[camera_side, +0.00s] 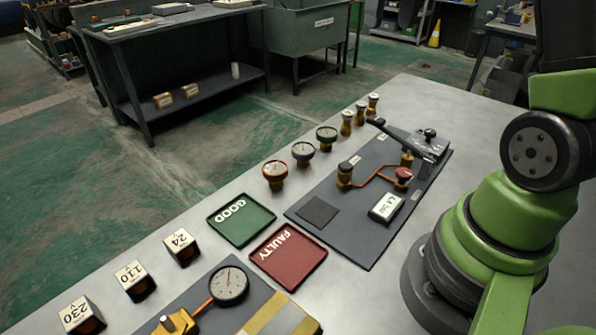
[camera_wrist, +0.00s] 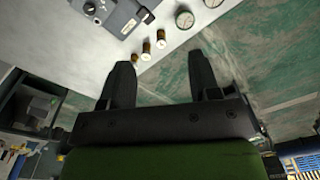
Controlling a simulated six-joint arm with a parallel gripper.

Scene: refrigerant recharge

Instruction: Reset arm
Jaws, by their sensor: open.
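My gripper (camera_wrist: 162,68) shows in the wrist view with its two black fingers spread apart and nothing between them. The fingers are beside the grey table's edge in that picture, with the floor beyond. My gripper is out of the side view. A dark work panel (camera_side: 376,232) on the table holds an orange pipe (camera_side: 375,172), a red knob (camera_side: 403,174), a labelled white box (camera_side: 386,207) and a grey device with a black lever (camera_side: 405,138).
Small brass cylinders (camera_side: 346,123) and round gauges (camera_side: 275,170) line the table edge. A green GOOD tray (camera_side: 262,220) and red FAULTY tray (camera_side: 318,262) look empty. Voltage-labelled blocks (camera_side: 135,280) and a dial gauge (camera_side: 229,283) stand at front left.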

